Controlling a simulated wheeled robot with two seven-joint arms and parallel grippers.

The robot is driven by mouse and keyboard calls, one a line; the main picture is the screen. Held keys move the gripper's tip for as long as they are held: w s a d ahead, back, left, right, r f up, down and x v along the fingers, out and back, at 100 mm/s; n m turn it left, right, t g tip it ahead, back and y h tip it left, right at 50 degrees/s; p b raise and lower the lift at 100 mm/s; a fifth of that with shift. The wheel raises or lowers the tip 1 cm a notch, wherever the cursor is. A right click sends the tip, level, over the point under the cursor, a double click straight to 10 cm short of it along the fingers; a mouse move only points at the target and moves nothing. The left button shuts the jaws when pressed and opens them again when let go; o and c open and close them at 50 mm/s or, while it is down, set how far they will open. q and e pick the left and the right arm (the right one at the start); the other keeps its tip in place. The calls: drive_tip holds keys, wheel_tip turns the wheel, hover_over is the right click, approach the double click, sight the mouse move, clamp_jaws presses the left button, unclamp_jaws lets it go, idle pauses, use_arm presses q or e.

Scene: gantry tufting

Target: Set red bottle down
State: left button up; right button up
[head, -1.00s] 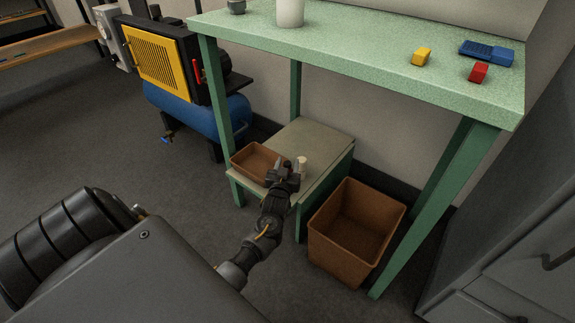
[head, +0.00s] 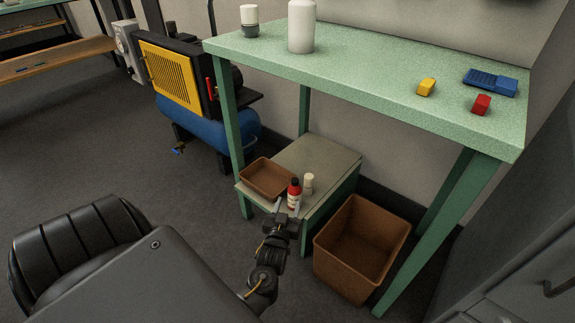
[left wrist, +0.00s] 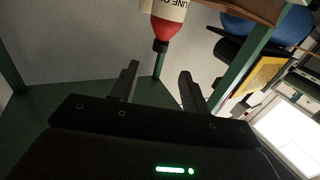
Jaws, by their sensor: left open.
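The red bottle (head: 294,194) has a dark cap and a pale label. It stands upright on the low grey-green cabinet top (head: 320,158), between the brown tray and a small white bottle (head: 308,183). My left gripper (head: 286,209) is open and empty just in front of the red bottle, on the near side. In the left wrist view the red bottle (left wrist: 170,22) appears cap-down at the top, beyond the open fingers of my left gripper (left wrist: 159,72), and its far end is cut off by the frame. My right gripper is not in view.
The brown tray (head: 247,184) sits left of the bottle. A brown bin (head: 322,266) stands on the floor to the right. The green table (head: 370,62) overhangs the cabinet, with its legs close by. Open floor lies to the left.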

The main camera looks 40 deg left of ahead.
use_arm(q)
drive_tip(key=shift+s+d, duration=0.1)
drive_tip(key=shift+s, duration=0.05)
drive_tip(key=d+r+m+t+h, duration=0.3)
drive_tip(key=d+r+t+h, duration=0.1)
drive_tip(key=d+r, duration=0.45)
drive_tip(key=s+d+r+m+t+h, duration=0.1)
drive_tip(key=s+d+r+m+h, duration=0.3)
drive_tip(key=s+d+r+h, duration=0.3)
drive_tip(key=s+d+r+m+t+h, duration=0.2)
drive_tip(key=s+d+r+m+h, duration=0.2)
drive_tip(key=s+d+r+h, duration=0.4)
drive_tip(key=d+r+h, duration=0.1)
drive_tip(key=d+r, duration=0.2)
drive_tip(key=r, duration=0.3)
drive_tip(key=shift+s+r, duration=0.3)
drive_tip(key=shift+r, duration=0.1)
